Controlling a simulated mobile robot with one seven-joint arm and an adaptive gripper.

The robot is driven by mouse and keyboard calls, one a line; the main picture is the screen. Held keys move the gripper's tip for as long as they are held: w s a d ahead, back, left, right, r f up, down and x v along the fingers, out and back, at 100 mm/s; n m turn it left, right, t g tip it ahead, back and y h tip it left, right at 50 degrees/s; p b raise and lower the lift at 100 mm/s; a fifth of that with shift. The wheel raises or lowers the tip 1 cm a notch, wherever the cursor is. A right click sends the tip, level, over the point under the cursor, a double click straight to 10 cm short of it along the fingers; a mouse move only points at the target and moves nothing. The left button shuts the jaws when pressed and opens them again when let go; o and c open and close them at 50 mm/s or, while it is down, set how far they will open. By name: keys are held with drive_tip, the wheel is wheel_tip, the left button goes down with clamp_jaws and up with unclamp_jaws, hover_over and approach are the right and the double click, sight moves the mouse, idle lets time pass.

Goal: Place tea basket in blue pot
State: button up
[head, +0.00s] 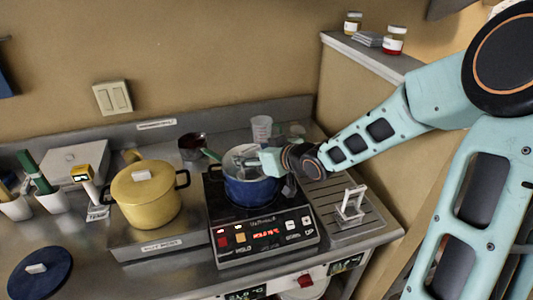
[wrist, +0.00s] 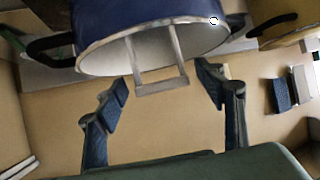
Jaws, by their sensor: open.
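The blue pot (head: 250,190) stands on the black cooktop (head: 262,225) in the head view. Its blue wall (wrist: 150,15) and pale rim fill the top of the wrist view. A grey U-shaped handle (wrist: 161,88), which looks like the tea basket's, reaches across the pot's rim between my fingers. The basket body is hidden; I cannot tell how it sits in the pot. My gripper (wrist: 163,86) is open, one finger on each side of the handle with gaps showing. In the head view my gripper (head: 250,158) is at the pot's mouth.
A yellow lidded pot (head: 150,200) stands left of the cooktop. A white stand (head: 350,204) is on the ribbed drainboard at right. A dark blue lid (head: 40,278) lies front left.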

drive_tip(key=p+v, duration=0.3)
drive_tip(key=v, duration=0.7)
drive_tip(key=shift+s+d, duration=0.15)
drive_tip(key=shift+s, duration=0.05)
